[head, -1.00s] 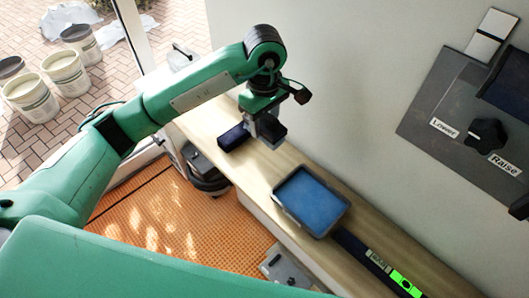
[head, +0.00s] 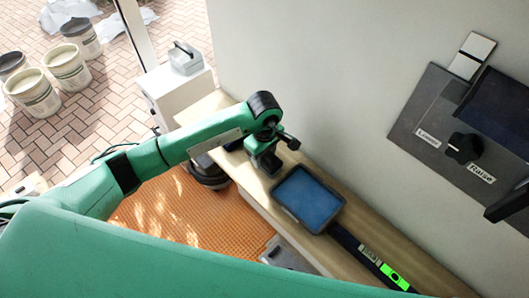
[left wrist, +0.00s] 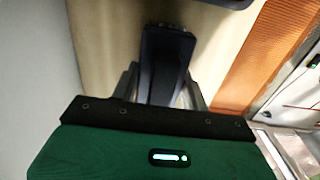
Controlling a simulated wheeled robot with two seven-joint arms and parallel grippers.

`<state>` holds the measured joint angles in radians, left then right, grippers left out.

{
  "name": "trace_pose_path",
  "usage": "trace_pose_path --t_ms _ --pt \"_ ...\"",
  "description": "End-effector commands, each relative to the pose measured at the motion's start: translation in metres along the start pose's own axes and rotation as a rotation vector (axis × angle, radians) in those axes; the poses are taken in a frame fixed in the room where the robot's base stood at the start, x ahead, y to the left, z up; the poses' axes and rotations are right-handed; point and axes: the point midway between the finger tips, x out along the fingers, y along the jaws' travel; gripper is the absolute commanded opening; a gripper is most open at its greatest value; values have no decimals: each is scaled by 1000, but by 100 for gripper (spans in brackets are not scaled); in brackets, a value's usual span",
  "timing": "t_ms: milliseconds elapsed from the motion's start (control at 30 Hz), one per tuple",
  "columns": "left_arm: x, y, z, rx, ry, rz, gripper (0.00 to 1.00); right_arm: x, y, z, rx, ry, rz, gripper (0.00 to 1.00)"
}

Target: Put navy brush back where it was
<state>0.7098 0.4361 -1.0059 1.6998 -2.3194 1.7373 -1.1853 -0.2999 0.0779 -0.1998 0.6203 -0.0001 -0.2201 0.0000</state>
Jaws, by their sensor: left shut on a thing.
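My left gripper (head: 266,170) points down over the wooden ledge (head: 226,103), just up and left of the blue-topped tray. In the left wrist view the left gripper (left wrist: 165,88) is shut on the navy brush (left wrist: 162,62), which stands out dark between its fingers. The brush's lower end is out of sight behind the gripper body. My right gripper is not in view.
A blue-topped tray (head: 308,199) with a dark rim lies on the ledge. A wall panel with a knob (head: 464,148) is at right.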

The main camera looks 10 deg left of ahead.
Motion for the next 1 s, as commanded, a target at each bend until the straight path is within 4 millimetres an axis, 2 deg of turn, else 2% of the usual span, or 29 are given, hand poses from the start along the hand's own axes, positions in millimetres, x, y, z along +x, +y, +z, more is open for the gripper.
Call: trace_pose_path --t_ms 233,267,333,367,733,767,867,1000 --pt "4 0 0 0 0 1 27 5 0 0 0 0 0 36" --pt "2 0 0 0 0 0 51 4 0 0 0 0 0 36" --pt "2 0 0 0 0 0 65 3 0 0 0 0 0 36" --pt "2 0 0 0 -1 0 67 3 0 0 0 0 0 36" --pt "-3 0 0 0 -1 0 67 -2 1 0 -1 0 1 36" --pt "-3 1 0 1 0 2 67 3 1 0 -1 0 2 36" --pt "-15 2 -1 2 2 5 67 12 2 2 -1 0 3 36" --pt "-41 2 -1 2 2 7 67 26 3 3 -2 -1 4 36"
